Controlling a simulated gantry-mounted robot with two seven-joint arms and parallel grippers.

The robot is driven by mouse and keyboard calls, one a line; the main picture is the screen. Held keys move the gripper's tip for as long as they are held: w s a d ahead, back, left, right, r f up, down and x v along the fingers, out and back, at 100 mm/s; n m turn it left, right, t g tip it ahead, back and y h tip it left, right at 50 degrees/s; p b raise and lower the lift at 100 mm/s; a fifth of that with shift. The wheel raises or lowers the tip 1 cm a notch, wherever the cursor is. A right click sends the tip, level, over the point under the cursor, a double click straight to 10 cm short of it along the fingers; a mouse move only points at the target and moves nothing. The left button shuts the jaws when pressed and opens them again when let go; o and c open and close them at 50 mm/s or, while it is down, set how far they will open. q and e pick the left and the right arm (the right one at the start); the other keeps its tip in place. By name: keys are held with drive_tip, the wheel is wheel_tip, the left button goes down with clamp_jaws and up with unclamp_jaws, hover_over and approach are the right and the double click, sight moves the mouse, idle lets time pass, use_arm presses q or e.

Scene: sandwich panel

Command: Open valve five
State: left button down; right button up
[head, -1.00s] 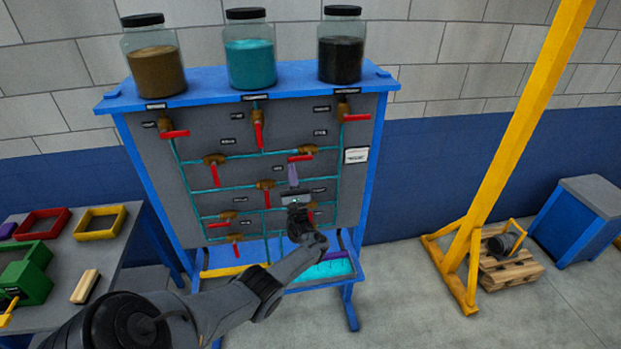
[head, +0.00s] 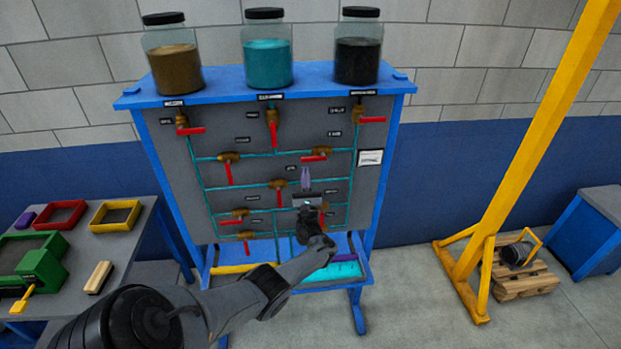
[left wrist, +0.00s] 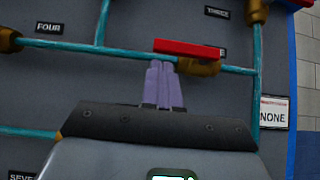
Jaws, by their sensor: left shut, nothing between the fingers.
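The valve that fits valve five has a brass body (head: 321,150) and a red handle (head: 313,158), right of the panel's middle. In the left wrist view its red handle (left wrist: 187,47) lies nearly level along the teal pipe, with the brass body (left wrist: 198,67) at its right end. A label behind the handle is partly hidden. My left gripper (head: 306,172) is shut and empty. Its purple fingertips (left wrist: 160,66) show just below the handle's left half; I cannot tell whether they touch it. My right gripper is out of view.
The grey panel's blue frame (head: 389,150) carries several other red-handled valves. Jars of brown (head: 174,68), teal (head: 267,62) and black (head: 357,60) material stand on top. A side table (head: 135,235) is at left, a yellow post (head: 530,140) at right.

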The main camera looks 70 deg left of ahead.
use_arm(q)
drive_tip(key=s+d+f+m+t+h+b, duration=0.25)
drive_tip(key=s+d+f, duration=0.2)
drive_tip(key=f, duration=0.45)
drive_tip(key=s+d+f+m+t+h+b, duration=0.2)
drive_tip(key=s+d+f+m+t, duration=0.15)
drive_tip(key=d+f, duration=0.45)
drive_tip(key=w+d+f+n+g+h, duration=0.2)
drive_tip(key=d+f+n+h, duration=0.95)
drive_tip(key=d, duration=0.35)
drive_tip(key=s+d+r+n+g+h, duration=0.1)
drive_tip(key=d+r+n+h, duration=0.2)
drive_tip(key=d, duration=0.5)
drive_tip(key=d+r+n+g+h, duration=0.15)
drive_tip(key=d+h, duration=0.25)
drive_tip(key=d, duration=0.4)
drive_tip(key=s+d+r+n+g+h, duration=0.1)
drive_tip(key=d+r+n+h, duration=0.25)
drive_tip(key=d, duration=0.45)
drive_tip(key=s+d+n+g, duration=0.2)
drive_tip(key=s+n+g, duration=0.3)
drive_tip(key=s+n, duration=0.15)
wheel_tip(320, 180, up, 18)
drive_tip(key=p, duration=1.8)
drive_tip(key=shift+t, duration=0.35)
